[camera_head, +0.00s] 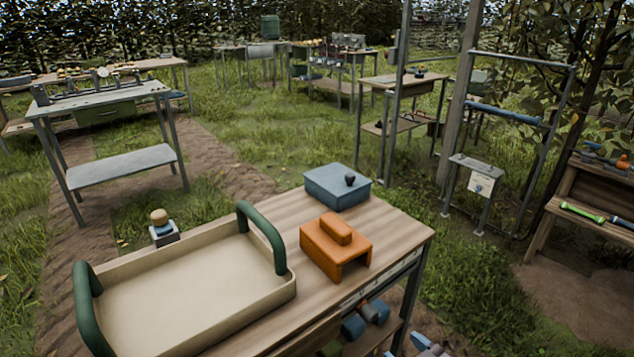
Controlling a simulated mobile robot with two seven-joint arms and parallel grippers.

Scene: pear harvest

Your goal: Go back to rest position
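The wooden table (400,232) stands close in front of me. On it lies an empty cream tray (190,290) with two dark green upright handles. An orange block-like piece (335,245) with an open front sits right of the tray. A blue-grey box (337,186) with a dark knob stands behind it at the far edge. A small grey piece with a tan round top (161,228) shows behind the tray.
Blue rounded objects (365,318) lie below the table top. A grey metal table (105,98) stands at the left back. A metal frame (470,130) and a wooden bench (590,190) stand at the right. Grass (250,130) lies open between them.

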